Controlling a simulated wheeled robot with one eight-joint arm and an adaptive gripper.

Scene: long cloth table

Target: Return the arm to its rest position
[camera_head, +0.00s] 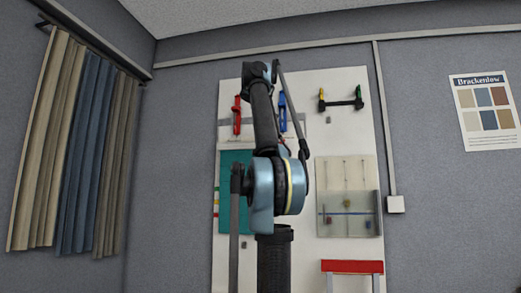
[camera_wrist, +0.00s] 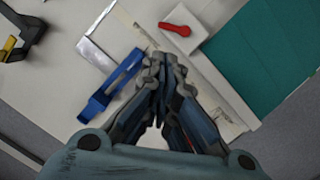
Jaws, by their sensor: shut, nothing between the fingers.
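My gripper (camera_wrist: 164,62) shows in the wrist view with its fingertips together and nothing between them. It points at the white wall board (camera_wrist: 60,75), near a blue handled tool (camera_wrist: 112,88) to its left. I cannot tell the gap between fingertips and board. In the head view my arm stands raised and bent in the middle, in front of the same board (camera_head: 345,80). The gripper's fingers cannot be made out there.
The board carries a red tool (camera_head: 237,115), a black bar with yellow and green ends (camera_head: 342,104) and a teal panel (camera_head: 231,195). A red-topped stand (camera_head: 352,267) is low at right. Curtains (camera_head: 75,150) hang at left; a poster (camera_head: 486,110) hangs at right.

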